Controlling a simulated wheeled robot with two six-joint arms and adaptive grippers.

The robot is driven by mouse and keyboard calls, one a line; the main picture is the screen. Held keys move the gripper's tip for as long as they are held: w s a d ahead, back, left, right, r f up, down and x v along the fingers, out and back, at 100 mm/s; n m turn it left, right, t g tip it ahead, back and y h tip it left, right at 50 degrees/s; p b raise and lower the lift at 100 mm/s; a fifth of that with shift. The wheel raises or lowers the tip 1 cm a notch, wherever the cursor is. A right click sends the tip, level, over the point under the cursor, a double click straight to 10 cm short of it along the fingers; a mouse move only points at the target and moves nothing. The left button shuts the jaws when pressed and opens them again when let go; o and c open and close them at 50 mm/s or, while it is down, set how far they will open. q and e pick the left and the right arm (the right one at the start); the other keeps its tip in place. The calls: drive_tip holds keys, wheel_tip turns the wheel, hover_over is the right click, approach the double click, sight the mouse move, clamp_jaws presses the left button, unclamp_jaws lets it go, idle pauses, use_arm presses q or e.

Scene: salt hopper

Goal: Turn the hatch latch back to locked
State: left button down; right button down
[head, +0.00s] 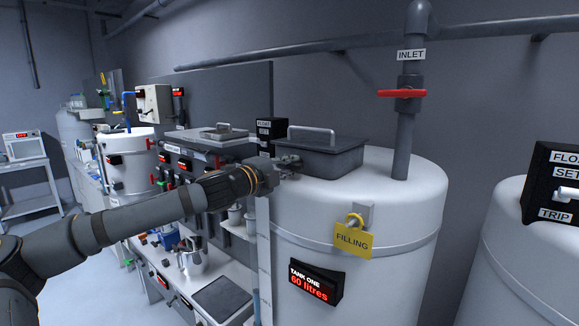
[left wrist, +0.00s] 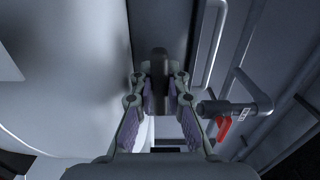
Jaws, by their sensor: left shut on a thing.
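The grey hatch (head: 335,158) with its pale bar handle (head: 312,130) sits closed on top of the white tank labelled TANK ONE (head: 400,215). My left gripper (head: 289,163) reaches the near left side of the hatch. In the left wrist view my left gripper (left wrist: 160,88) is shut on a dark upright piece, the hatch latch (left wrist: 159,62). In the head view the fingers largely hide the latch, and its exact angle cannot be told. My right gripper is in neither view.
A grey inlet pipe with a red valve handle (head: 402,93) stands behind the hatch. A yellow FILLING tag (head: 353,240) hangs on the tank front above a display (head: 315,283) reading 60 litres. A second tank (head: 510,260) stands at right.

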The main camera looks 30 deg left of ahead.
use_arm(q)
drive_tip(key=c, duration=1.6)
unclamp_jaws()
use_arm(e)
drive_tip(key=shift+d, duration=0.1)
